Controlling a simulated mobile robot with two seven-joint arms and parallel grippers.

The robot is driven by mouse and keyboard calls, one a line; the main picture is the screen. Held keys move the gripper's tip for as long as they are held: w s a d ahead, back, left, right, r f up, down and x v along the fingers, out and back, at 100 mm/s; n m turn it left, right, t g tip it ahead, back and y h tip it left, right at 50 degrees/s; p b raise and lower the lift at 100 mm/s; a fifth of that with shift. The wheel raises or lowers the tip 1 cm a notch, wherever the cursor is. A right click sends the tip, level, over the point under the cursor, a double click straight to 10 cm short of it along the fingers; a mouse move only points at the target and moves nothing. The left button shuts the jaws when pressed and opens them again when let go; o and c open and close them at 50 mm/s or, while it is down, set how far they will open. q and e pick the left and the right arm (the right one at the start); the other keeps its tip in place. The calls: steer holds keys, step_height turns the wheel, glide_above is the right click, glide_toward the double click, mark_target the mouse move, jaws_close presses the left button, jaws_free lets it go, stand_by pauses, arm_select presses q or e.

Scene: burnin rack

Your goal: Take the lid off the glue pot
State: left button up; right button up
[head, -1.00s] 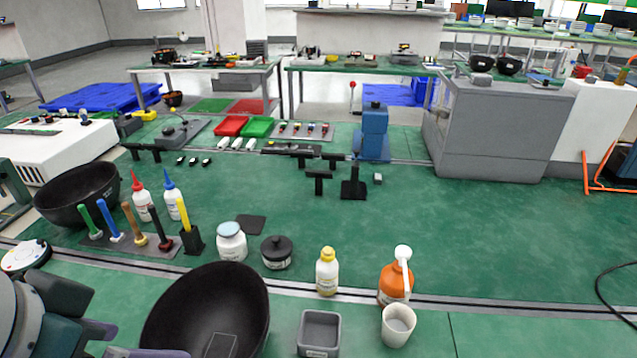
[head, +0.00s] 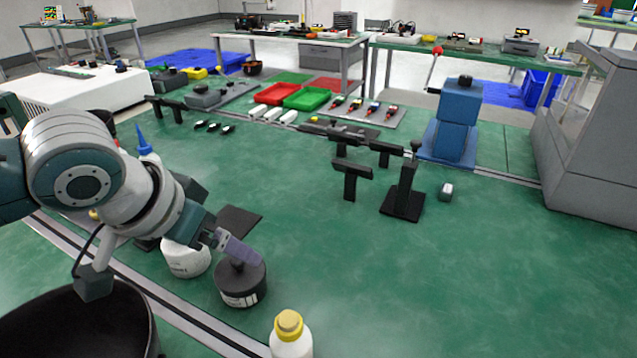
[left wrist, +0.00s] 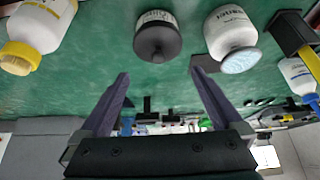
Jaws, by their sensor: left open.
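A squat black pot with a knobbed dark lid and a pale label (head: 241,292) stands on the green bench. It looks like the glue pot, but I cannot read its label. In the left wrist view the pot (left wrist: 157,40) is upside down, its lid on and its knob facing the gripper. My left gripper (head: 236,248) is at the lid in the head view and hides part of it. In the left wrist view the open fingers (left wrist: 159,74) are spread either side of the knob's line, with nothing between them. Contact cannot be told. My right gripper is not in view.
A white jar (head: 184,261) stands close left of the pot, partly behind my gripper. A yellow-capped bottle (head: 290,338) is in front of it to the right. A big black bowl (head: 75,325) fills the lower left. The bench to the pot's right is clear.

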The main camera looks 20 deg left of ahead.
mark_target(236, 260)
arm_select(q)
steer(key=x, duration=0.1)
steer(key=b+x, duration=0.1)
steer(key=x, duration=0.1)
steer(key=s+x, duration=0.1)
steer(key=x, duration=0.1)
steer(key=shift+w+f+b, duration=0.1)
steer(key=shift+f+b, duration=0.2)
steer(key=shift+f, duration=0.15)
steer(key=shift+w+f, duration=0.2)
steer(key=shift+c, duration=0.2)
steer(key=c, duration=0.9)
